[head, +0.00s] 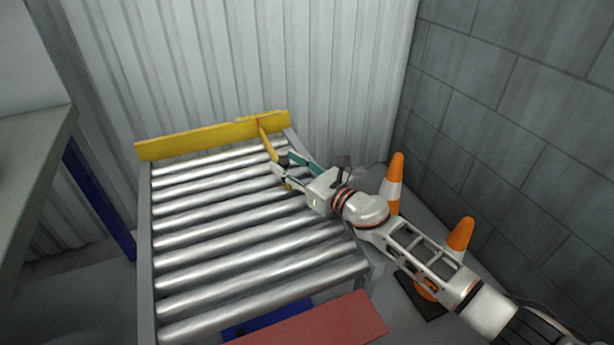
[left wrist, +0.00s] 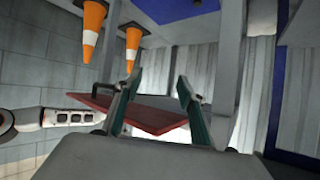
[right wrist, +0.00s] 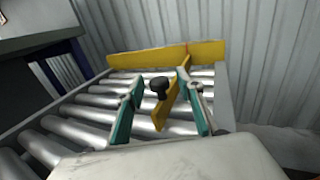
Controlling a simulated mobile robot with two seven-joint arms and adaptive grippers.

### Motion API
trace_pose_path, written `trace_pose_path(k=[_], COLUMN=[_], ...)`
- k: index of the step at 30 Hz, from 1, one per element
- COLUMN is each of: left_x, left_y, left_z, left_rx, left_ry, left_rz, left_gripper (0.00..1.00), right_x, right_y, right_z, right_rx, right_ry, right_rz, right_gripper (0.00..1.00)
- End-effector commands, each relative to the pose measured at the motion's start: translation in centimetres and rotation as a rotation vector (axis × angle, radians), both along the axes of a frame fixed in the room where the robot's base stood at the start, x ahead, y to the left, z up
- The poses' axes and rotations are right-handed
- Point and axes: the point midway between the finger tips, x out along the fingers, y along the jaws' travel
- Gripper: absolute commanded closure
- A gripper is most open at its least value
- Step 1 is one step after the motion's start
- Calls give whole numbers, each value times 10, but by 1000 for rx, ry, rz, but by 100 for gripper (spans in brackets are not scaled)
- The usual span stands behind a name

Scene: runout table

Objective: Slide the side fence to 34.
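The side fence (head: 266,141) is a narrow yellow plate standing on the rollers toward the right side, running forward from the yellow back rail (head: 195,141). In the right wrist view the fence (right wrist: 167,104) carries a black knob (right wrist: 159,84). My right gripper (head: 285,168) is at the fence's near end. In its wrist view its teal fingers (right wrist: 159,115) are spread, one each side of the fence and knob, with visible gaps. No scale number is readable. My left gripper (left wrist: 155,107) is open and empty in its wrist view and out of the head view.
The roller table (head: 145,230) has bare rollers left of the fence. A red plate (head: 325,322) lies at its near end. Two orange cones (head: 396,170) stand right of it beside the block wall (head: 500,100). A grey bench (head: 30,150) is at left.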

Motion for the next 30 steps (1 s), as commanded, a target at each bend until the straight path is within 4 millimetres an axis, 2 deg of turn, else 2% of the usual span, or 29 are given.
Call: trace_pose_path(k=[16, 21, 30], left_x=[1, 1, 1], left_y=[0, 0, 0], left_z=[1, 1, 1], left_rx=[0, 0, 0], left_ry=[-3, -3, -3], left_rz=[-1, -1, -1], left_gripper=[60, 60, 60], right_x=[-65, -75, -76], right_y=[-64, -72, -74], right_z=[-2, -1, -1], right_rx=[1, 1, 1], right_ry=[4, 3, 3], right_rz=[2, 2, 2], right_gripper=[63, 63, 63])
